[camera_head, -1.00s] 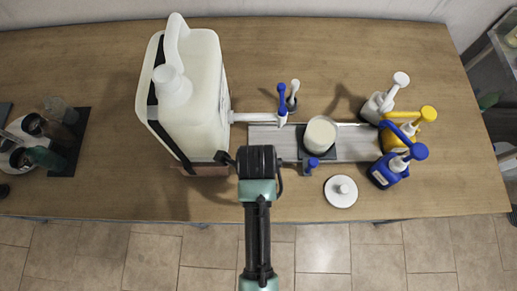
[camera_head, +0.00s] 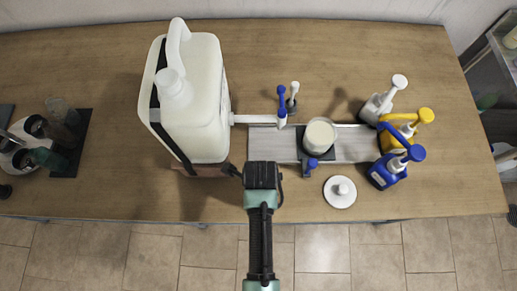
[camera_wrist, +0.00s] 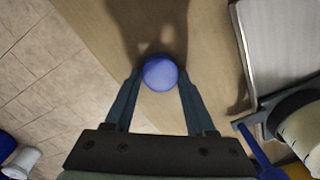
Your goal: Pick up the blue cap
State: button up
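The blue cap (camera_wrist: 160,72) is a round blue disc in the wrist view, centred between the tips of my two fingers. My gripper (camera_wrist: 160,80) points down with a finger on each side of the cap, and appears open. Any gap between the fingers and the cap's sides is too narrow to judge. In the camera_head view my gripper (camera_head: 256,184) is over the table's front part, right of the large drum's lower corner. The cap is hidden there beneath my gripper.
On the wooden table (camera_head: 100,195), a large white drum (camera_head: 205,110) stands left of my gripper. A rail holds a white-topped container (camera_head: 320,134). A round white lid (camera_head: 340,192) lies to the right. Pump bottles (camera_head: 385,170) stand farther right. The front edge is close.

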grip_shut()
jog(key=shift+r, duration=0.1)
